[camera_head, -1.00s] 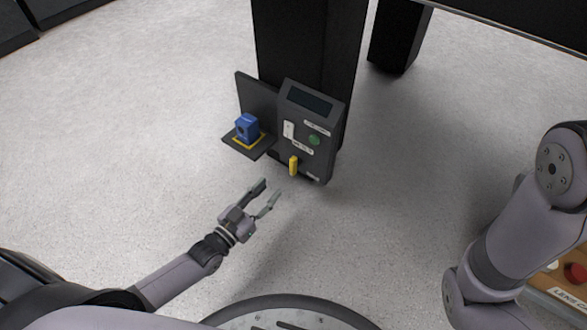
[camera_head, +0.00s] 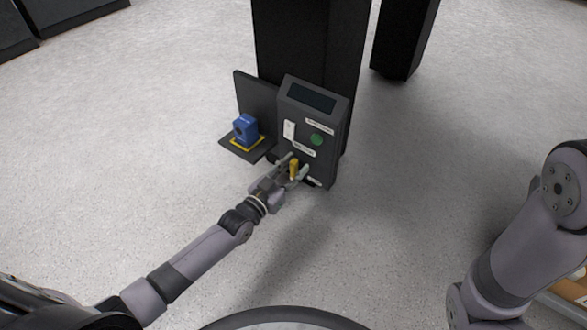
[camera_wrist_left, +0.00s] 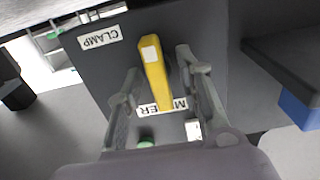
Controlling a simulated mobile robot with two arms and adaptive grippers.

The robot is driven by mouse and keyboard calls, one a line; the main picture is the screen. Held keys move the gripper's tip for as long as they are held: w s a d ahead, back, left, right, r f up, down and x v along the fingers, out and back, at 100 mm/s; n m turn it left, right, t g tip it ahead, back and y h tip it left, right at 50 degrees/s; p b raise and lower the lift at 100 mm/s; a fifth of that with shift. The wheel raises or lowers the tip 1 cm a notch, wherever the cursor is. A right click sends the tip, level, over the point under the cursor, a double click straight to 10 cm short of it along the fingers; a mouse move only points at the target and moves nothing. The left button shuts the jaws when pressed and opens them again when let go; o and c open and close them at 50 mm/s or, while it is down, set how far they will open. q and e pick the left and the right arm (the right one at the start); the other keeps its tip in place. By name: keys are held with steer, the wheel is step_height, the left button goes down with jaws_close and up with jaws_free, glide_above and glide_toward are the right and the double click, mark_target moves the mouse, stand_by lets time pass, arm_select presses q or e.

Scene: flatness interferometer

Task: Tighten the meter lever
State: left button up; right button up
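The yellow meter lever (camera_head: 294,168) sticks out low on the front of a dark meter box (camera_head: 313,108). In the left wrist view the lever (camera_wrist_left: 154,72) lies between the two fingers, with a visible gap on each side. My left gripper (camera_head: 293,168) is open around the lever. Its fingers also show in the left wrist view (camera_wrist_left: 160,78). Labels reading CLAMP (camera_wrist_left: 100,38) and METER, partly covered by the lever, are on the panel. My right arm (camera_head: 530,220) is at the right edge; its gripper is out of view.
A blue block (camera_head: 246,129) sits on a yellow-edged shelf (camera_head: 241,148) left of the box. The box has a green button (camera_head: 317,139), a white switch (camera_head: 289,130) and a dark screen (camera_head: 311,97). A black column (camera_head: 310,40) stands behind.

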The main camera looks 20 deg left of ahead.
arm_select(q)
jaws_close()
steer(key=shift+n, duration=0.3)
steer(key=n+p, duration=0.1)
steer(key=n, duration=0.1)
steer(key=shift+a+n+p, duration=0.1)
steer(key=shift+n+p, duration=0.2)
steer(key=n, duration=0.3)
steer(key=shift+a+n+p, duration=0.1)
steer(key=shift+n+p, duration=0.2)
steer(key=shift+p, duration=0.1)
steer(key=n, duration=0.4)
steer(key=shift+a+f+n, duration=0.1)
steer(key=shift+f+n, duration=0.15)
steer(key=shift+n, duration=0.05)
steer(key=n, duration=0.3)
steer(key=n+b, duration=0.1)
steer(key=n, duration=0.1)
steer(key=shift+w+a+f+n, duration=0.1)
steer(key=shift+f+n, duration=0.05)
steer(key=shift+n, duration=0.25)
